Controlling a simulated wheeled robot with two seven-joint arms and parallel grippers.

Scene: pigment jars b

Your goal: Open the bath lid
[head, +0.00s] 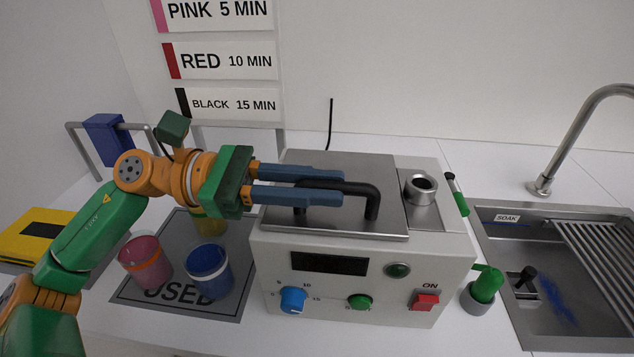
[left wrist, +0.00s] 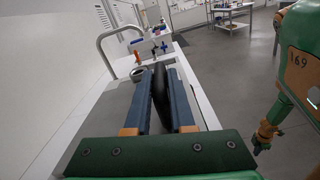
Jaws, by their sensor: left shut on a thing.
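The bath is a white box with a display, knobs and a red switch on its front (head: 340,285). Its grey metal lid (head: 310,222) lies flat and closed on top. A black bar handle (head: 372,200) stands on the lid. My left gripper (head: 342,184) reaches in from the left with its blue fingers on either side of the handle, shut on it. In the left wrist view the black handle (left wrist: 160,95) lies between the two fingers, and the lid (left wrist: 104,120) is below. My right gripper is not identifiable in the head view; a green and orange arm of mine shows at the right in the left wrist view.
A pink jar (head: 146,262), a blue jar (head: 209,270) and a partly hidden yellow jar stand on the grey USED mat (head: 128,294) left of the bath. A round metal collar (head: 421,188) sits right of the lid. A sink (head: 520,300) with a tall tap (head: 566,155) is at the right.

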